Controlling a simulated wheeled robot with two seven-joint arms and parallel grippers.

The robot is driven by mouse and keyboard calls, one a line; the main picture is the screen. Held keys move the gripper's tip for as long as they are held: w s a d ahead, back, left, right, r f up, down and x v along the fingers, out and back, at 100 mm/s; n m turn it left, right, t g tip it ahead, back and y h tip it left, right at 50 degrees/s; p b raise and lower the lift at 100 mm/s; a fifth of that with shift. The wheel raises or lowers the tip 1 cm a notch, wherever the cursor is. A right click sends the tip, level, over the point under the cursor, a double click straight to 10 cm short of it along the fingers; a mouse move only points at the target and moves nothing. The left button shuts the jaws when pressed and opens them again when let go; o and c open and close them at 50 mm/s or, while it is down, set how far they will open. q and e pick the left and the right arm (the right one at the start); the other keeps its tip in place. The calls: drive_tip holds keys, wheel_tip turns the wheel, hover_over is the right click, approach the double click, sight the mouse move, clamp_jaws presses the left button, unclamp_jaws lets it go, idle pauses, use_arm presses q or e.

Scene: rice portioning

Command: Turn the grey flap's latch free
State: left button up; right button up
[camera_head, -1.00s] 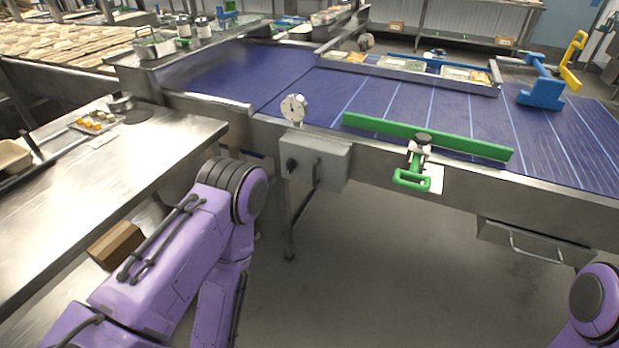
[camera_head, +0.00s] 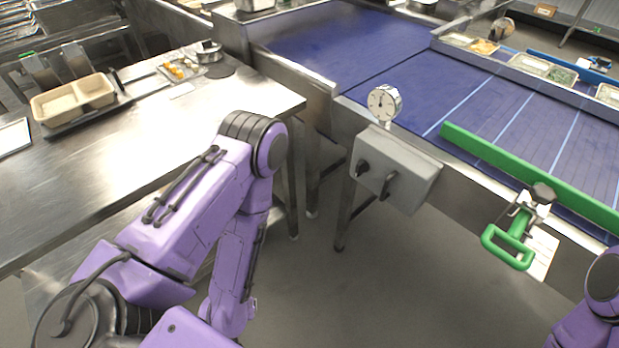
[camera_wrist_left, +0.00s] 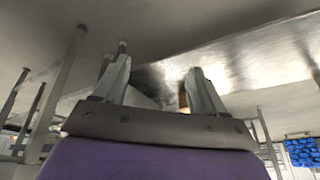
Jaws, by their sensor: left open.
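A grey box-like flap (camera_head: 402,168) is mounted on the side of the conveyor frame, right of centre in the head view. Its front carries a dark knob (camera_head: 362,167) and a slim upright handle (camera_head: 387,184); I cannot tell which is the latch. My left arm's purple links stand left of the flap, apart from it, and the left gripper is hidden in the head view. In the left wrist view my left gripper (camera_wrist_left: 160,78) is open, with nothing between its fingers, below a pale metal surface. My right gripper is out of view; only part of that arm shows at the right edge.
A round dial (camera_head: 384,103) stands above the flap. A steel table (camera_head: 120,160) with trays fills the left. Floor below the flap is clear.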

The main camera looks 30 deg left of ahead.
use_arm(q)
drive_tip(key=o, duration=0.4)
drive_tip(key=shift+t+h, duration=0.4)
drive_tip(key=shift+h, duration=0.1)
drive_tip(key=w, duration=0.1)
drive_tip(key=w+d+f+b, duration=0.1)
drive_tip(key=w+d+f, duration=0.1)
drive_tip(key=shift+w+b, duration=0.15)
drive_tip(key=shift+b, duration=0.2)
drive_tip(key=m+t+h+b, duration=0.8)
drive_tip(key=m+t+b, duration=0.25)
drive_tip(key=t, duration=0.25)
approach(357, 171)
drive_tip(key=b+x, duration=0.3)
drive_tip(key=x, duration=0.6)
drive_tip(key=shift+w+f, duration=0.1)
drive_tip(key=shift+f, duration=0.1)
drive_tip(key=shift+w+r, duration=0.1)
drive_tip(key=shift+w, duration=0.2)
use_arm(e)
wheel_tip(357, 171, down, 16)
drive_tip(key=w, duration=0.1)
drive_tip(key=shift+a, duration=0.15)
